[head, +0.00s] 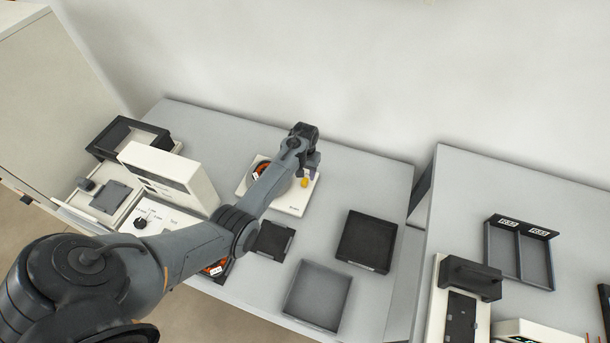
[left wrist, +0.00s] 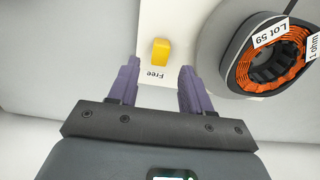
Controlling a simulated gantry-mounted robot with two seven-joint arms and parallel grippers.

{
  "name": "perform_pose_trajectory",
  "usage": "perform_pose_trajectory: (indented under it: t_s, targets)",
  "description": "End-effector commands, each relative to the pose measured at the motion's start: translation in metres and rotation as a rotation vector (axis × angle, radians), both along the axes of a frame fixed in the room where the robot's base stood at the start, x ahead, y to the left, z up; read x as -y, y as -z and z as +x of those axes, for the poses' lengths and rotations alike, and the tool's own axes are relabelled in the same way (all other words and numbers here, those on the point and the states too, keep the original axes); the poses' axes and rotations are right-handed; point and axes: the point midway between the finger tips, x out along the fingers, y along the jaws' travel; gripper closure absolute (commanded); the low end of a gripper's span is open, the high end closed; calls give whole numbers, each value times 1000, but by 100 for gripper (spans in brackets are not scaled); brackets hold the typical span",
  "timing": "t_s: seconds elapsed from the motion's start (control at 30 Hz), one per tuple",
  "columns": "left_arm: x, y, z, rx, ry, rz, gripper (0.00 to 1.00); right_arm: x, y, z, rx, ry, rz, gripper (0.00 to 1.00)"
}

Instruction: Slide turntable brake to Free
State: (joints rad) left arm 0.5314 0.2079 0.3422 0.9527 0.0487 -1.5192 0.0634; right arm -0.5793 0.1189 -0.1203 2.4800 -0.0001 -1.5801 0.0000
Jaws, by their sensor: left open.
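The turntable's white base (head: 290,206) sits at the back of the left table, partly hidden by my left arm. Its yellow brake knob (head: 304,182) shows just below my left gripper (head: 313,171). In the left wrist view the yellow knob (left wrist: 160,52) lies just beyond the word "Free" (left wrist: 154,75) printed on the white base. My left gripper (left wrist: 160,66) is open, its two purple fingers on either side of the label and pointing toward the knob. Nothing is between the fingers. A copper wire coil (left wrist: 268,58) labelled "Lot 59" is at the right. My right gripper is out of view.
Dark trays (head: 367,241) and a grey tray (head: 318,295) lie on the front right of this table. A white instrument box (head: 170,177) stands left of my arm. A second table at the right holds a divided tray (head: 520,254). The back right of the left table is clear.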

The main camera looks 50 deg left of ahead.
Motion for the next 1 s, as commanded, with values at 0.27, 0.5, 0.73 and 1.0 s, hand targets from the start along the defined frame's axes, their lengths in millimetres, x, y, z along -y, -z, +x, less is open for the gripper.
perform_pose_trajectory:
  t_s: [0.27, 0.5, 0.73, 1.0]
  targets:
    - [0, -47, 0, 3, 0, 1, 51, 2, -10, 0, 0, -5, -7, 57]
    - [0, -66, 0, 1, 0, 0, 51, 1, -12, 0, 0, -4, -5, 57]
    - [0, -68, 0, 0, 0, 1, 51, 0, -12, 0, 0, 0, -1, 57]
    - [0, -68, -1, 0, 1, 1, 51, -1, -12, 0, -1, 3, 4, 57]
